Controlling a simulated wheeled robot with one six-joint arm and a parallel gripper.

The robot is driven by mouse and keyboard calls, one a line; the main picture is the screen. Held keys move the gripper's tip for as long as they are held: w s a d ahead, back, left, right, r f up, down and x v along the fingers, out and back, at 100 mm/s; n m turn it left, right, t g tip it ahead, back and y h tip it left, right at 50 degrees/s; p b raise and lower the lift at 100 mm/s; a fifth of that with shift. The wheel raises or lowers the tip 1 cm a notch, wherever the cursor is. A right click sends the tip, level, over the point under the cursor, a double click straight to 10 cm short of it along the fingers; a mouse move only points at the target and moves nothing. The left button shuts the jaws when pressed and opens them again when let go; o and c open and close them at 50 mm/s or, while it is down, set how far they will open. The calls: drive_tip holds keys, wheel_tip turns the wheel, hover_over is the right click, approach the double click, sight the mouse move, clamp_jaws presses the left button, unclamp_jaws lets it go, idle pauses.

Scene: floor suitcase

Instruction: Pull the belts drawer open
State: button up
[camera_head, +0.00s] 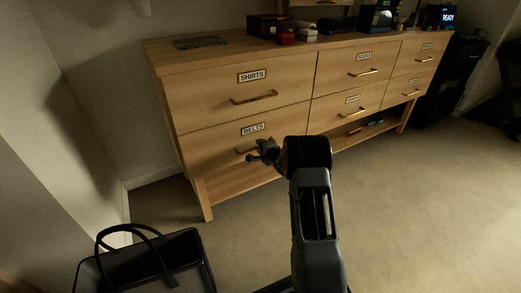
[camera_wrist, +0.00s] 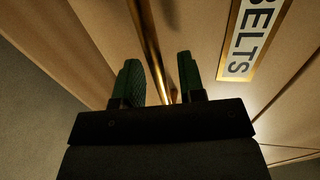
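The belts drawer (camera_head: 205,149) is the lower left drawer of the wooden dresser, and its front looks flush and shut. Its label (camera_head: 253,128) reads BELTS; the label (camera_wrist: 248,35) also shows large in the wrist view. My gripper (camera_head: 259,152) is at the drawer's brass bar handle (camera_head: 241,151), and the arm hides the drawer's right part. In the wrist view the two green fingers of my gripper (camera_wrist: 160,78) stand apart, one on each side of the handle (camera_wrist: 154,50). A gap shows between the fingers and the bar, and no firm grip is visible.
The shirts drawer (camera_head: 215,91) is directly above, shut. More drawers are to the right, over an open lower shelf (camera_head: 366,130). A dark open bag (camera_head: 140,262) stands on the floor at lower left. Carpet (camera_head: 420,210) in front and right is clear.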

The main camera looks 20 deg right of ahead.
drive_tip(key=shift+w, duration=0.15)
clamp_jaws()
idle(0.4)
